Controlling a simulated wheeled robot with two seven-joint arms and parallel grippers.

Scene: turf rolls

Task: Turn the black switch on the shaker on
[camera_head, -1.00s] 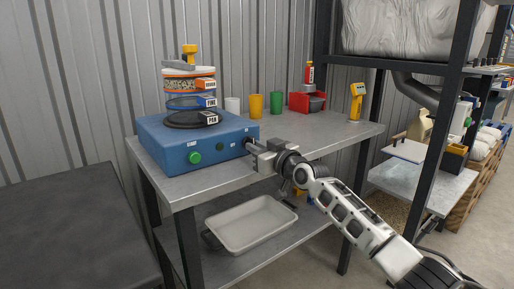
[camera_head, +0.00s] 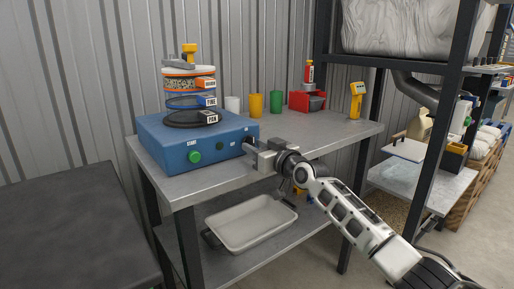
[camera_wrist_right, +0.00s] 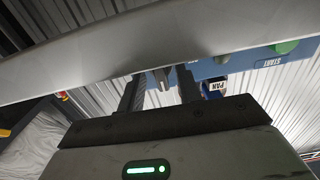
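The shaker (camera_head: 165,150) is a blue box on the metal bench, with a stack of labelled sieves (camera_head: 190,90) on top. Its front has a green START button (camera_head: 194,157) and a smaller dark button (camera_head: 220,145). My right gripper (camera_head: 247,147) is at the right end of this front panel. In the right wrist view, its two fingers (camera_wrist_right: 162,92) stand apart, with a small dark grey piece (camera_wrist_right: 163,78), seemingly the switch, between them. I see gaps on both sides of it. In the head view the gripper hides the switch. My left gripper is not in view.
A yellow cup (camera_head: 256,106), a green cup (camera_head: 277,103) and a red bin (camera_head: 305,102) stand behind. A white tray (camera_head: 250,224) lies on the lower shelf. A black rack post (camera_head: 440,140) stands at right.

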